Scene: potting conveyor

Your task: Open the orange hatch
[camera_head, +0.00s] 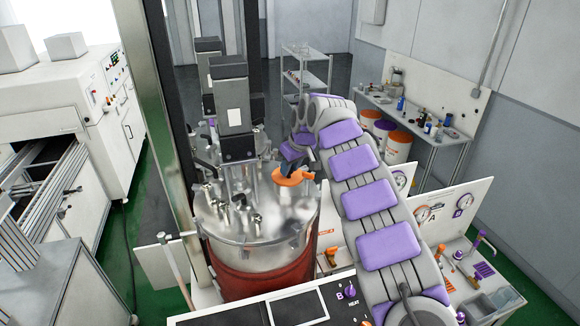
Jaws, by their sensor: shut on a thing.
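The orange hatch (288,180) is a small orange round piece on the right part of the steel vessel lid (270,215). My arm reaches in from the lower right and bends down at its far end toward the hatch. My gripper (294,170) is at the hatch, small and dark in this view, and is shut on it. The fingertips are partly hidden, so the exact spot gripped is unclear. I cannot tell whether the hatch is raised from the lid.
The lid carries several clamps, fittings and a tall grey motor column (231,100) left of the hatch. A control panel (300,305) stands in front of the red-banded vessel (265,280). A side bench (425,115) and shelf rack (305,75) stand farther back.

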